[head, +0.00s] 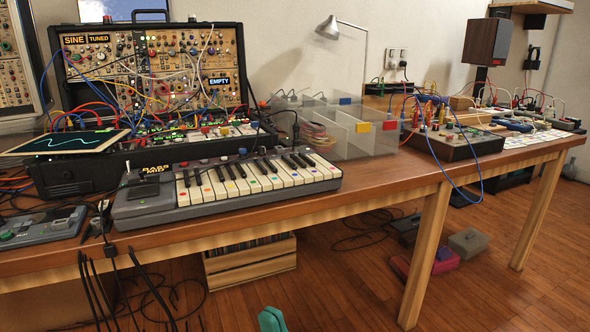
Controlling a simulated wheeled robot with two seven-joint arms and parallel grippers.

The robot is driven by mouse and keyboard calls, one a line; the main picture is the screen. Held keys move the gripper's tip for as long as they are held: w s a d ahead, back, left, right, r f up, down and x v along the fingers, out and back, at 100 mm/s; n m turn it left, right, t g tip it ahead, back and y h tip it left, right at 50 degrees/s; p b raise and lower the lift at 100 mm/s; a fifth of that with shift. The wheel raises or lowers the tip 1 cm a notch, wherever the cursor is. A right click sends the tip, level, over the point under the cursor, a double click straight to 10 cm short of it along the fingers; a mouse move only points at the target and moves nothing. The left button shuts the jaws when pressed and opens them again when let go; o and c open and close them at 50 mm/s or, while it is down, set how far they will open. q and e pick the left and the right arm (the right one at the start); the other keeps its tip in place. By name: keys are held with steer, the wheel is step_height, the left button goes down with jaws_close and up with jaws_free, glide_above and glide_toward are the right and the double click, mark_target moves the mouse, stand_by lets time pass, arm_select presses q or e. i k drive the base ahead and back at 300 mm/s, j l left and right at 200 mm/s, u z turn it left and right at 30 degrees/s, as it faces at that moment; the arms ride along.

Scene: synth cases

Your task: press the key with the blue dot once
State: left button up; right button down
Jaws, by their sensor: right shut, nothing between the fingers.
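The small keyboard (150,192), a grey case with white and black keys, lies near the front edge of the wooden table. Small coloured dots sit on several white keys (262,180). My right gripper (271,319) shows only as teal fingertips at the bottom edge. It is shut and empty, below the keyboard in the picture and apart from it. My left gripper is not in view.
A modular synth case (75,165) with many patch cables stands behind the keyboard. A grey pedal (40,228) lies to its left, with black cables hanging over the table edge. Clear bins (368,143) stand to the right. Bare table front (385,180) lies right of the keyboard.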

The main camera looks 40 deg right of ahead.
mark_target(297, 179)
steer(key=i+z, duration=0.1)
steer(key=z, duration=0.3)
steer(key=l+z, duration=0.1)
steer(key=z, duration=0.35)
steer(key=i+z, duration=0.15)
steer(key=z, duration=0.25)
steer(key=i+j+z, duration=0.1)
steer(key=z, duration=0.3)
